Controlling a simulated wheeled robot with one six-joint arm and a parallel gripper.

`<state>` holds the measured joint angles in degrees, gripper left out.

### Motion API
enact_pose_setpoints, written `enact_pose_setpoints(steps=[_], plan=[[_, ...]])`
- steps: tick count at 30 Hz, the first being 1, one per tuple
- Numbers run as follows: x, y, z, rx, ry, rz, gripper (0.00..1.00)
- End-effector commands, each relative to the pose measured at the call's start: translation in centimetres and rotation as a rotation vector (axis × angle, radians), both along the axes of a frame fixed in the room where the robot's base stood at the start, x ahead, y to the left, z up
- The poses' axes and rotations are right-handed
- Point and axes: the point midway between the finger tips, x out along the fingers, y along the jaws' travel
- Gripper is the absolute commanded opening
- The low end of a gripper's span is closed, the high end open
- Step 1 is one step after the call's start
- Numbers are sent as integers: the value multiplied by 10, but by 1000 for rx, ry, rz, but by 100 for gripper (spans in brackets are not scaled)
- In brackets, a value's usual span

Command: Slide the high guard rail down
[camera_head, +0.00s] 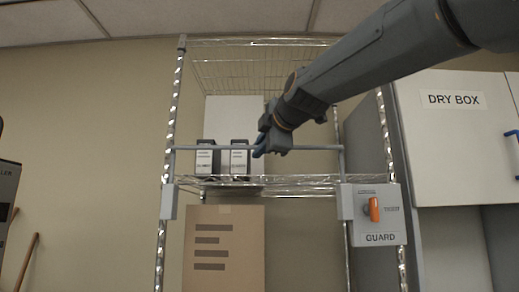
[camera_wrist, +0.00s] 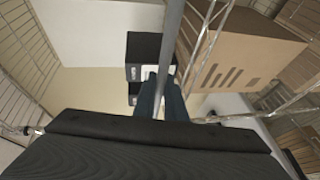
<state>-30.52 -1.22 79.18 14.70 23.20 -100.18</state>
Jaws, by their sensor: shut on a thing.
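The guard rail is a thin grey horizontal bar (camera_head: 315,148) across the front of a wire shelf rack, in front of two dark cartridges with white labels. It runs between the rack's two front posts. My gripper (camera_head: 259,150) is at the rail, right of the cartridges, and is shut on it. In the wrist view the rail (camera_wrist: 172,40) passes between the blue fingers (camera_wrist: 160,98). A grey box marked GUARD (camera_head: 376,238) with an orange knob (camera_head: 374,210) is at the lower right post. A small grey block (camera_head: 168,201) is on the left post.
The two cartridges (camera_head: 205,160) stand on the wire shelf (camera_head: 290,184) just behind the rail. A cardboard box (camera_head: 224,270) is below the shelf. A white cabinet marked DRY BOX (camera_head: 455,150) stands at the right. My arm reaches in from the upper right.

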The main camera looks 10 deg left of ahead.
Motion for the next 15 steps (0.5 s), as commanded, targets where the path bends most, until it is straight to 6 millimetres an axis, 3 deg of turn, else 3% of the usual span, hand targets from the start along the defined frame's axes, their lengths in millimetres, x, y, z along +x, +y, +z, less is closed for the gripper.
enact_pose_setpoints(steps=[15], plan=[[1, 1, -52, -1, 3, 2, 0]])
